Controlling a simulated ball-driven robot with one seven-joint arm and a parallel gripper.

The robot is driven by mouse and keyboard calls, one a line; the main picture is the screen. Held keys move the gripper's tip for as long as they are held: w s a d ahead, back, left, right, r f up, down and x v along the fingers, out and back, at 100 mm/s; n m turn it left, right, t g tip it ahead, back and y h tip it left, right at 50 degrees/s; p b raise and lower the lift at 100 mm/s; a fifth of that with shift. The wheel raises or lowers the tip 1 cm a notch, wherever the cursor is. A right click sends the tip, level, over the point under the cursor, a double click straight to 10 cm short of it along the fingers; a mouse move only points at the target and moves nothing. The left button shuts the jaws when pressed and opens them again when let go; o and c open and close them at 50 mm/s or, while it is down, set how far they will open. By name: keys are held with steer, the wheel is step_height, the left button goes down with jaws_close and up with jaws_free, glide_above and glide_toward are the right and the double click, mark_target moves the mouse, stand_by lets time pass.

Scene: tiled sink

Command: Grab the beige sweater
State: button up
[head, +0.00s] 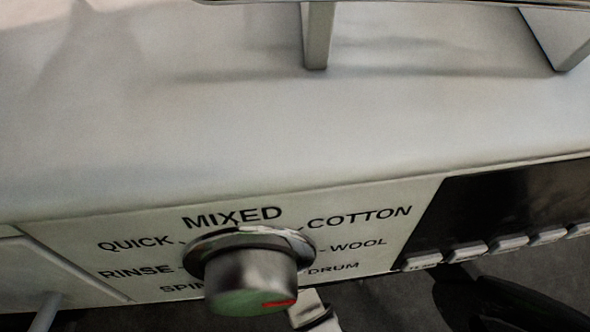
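No beige sweater shows in this head view. My gripper cannot be made out either. A small pale piece (312,311) with a dark band shows at the bottom edge, just right of the dial. A dark rounded shape (510,305) shows at the lower right corner. I cannot tell what either one is, as both are cut off by the frame.
A white washing machine top (200,120) fills most of the view. Its front panel has a dial (245,275), a dark display (520,205) and several buttons (465,252). Two pale legs (317,38) of something cut off stand at the top. The top's middle is clear.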

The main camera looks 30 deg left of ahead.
steer(key=shift+f, duration=0.3)
jaws_close()
steer(key=shift+r, duration=0.1)
stand_by(1.1)
